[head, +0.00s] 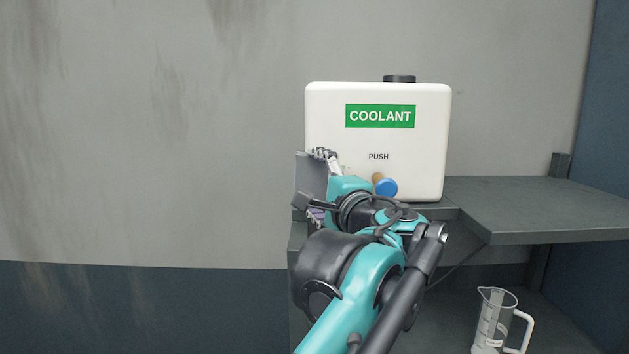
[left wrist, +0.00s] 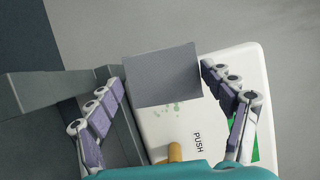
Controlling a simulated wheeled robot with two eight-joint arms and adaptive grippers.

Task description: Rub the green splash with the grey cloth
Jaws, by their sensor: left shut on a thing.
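The grey cloth (left wrist: 160,75) is a flat, roughly square piece between the fingers of my left gripper (left wrist: 161,78), which is shut on it. In the head view the cloth (head: 311,177) shows edge-on at the left side of the white coolant tank (head: 425,150), with my left gripper (head: 322,186) beside it. The green splash (left wrist: 168,109) is several pale green spots on the tank's white face, just by the cloth's edge in the left wrist view. I cannot tell whether the cloth touches the tank. My arm hides most of the splash area in the head view. My right gripper is not in view.
A blue tap knob (head: 386,187) sticks out low on the tank's front, close to my left wrist. The tank stands on a dark shelf (head: 540,205). A clear measuring jug (head: 495,322) stands lower right. The wall area on the left is clear.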

